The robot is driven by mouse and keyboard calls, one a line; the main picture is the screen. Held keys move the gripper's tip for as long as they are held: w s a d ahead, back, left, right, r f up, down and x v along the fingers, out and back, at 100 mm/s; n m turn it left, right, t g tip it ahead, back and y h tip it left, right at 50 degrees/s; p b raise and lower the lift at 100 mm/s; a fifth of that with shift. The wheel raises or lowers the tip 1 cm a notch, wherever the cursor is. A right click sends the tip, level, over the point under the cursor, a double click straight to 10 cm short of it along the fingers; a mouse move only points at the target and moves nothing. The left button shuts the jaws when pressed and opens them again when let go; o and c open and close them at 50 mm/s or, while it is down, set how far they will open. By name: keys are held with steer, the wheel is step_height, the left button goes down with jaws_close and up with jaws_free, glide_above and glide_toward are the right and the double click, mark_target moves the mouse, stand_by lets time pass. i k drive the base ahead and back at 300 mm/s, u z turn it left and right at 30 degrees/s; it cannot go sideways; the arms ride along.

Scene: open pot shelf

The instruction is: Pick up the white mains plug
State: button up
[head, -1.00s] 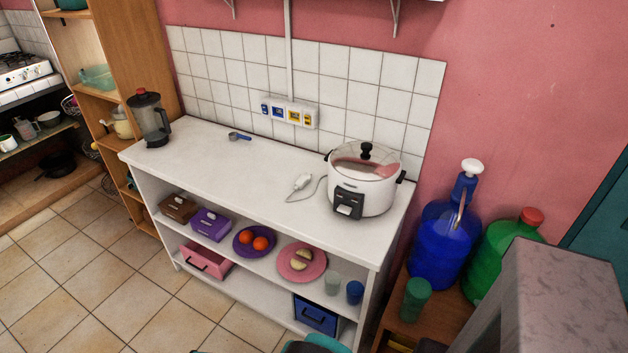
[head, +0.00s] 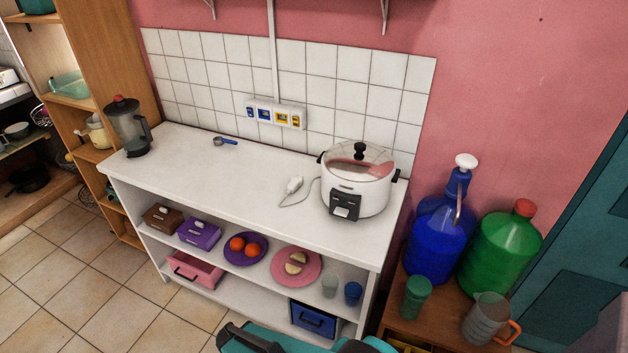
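The white mains plug (head: 294,185) lies on the white top of the open shelf unit (head: 205,172). It is just left of the white rice cooker (head: 372,196). A thin grey cord (head: 298,203) loops from the plug towards the cooker. Nothing touches or covers the plug. My gripper is not in view. Teal and black parts at the bottom edge look like my own arm, but no fingers show.
A socket strip (head: 276,114) is on the tiled wall behind. A blender (head: 128,127) and a blue-handled scoop (head: 225,141) stand clear to the left. Blue (head: 436,236) and green (head: 498,250) bottles and a jug (head: 487,318) are at right. The counter's middle is free.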

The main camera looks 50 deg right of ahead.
mark_target(296, 182)
steer(key=u, duration=0.75)
steer(key=k, duration=0.1)
steer(key=z, duration=2.05)
steer(key=k, duration=0.95)
steer(key=u, duration=0.15)
steer(key=i, duration=0.85)
steer(key=z, duration=0.05)
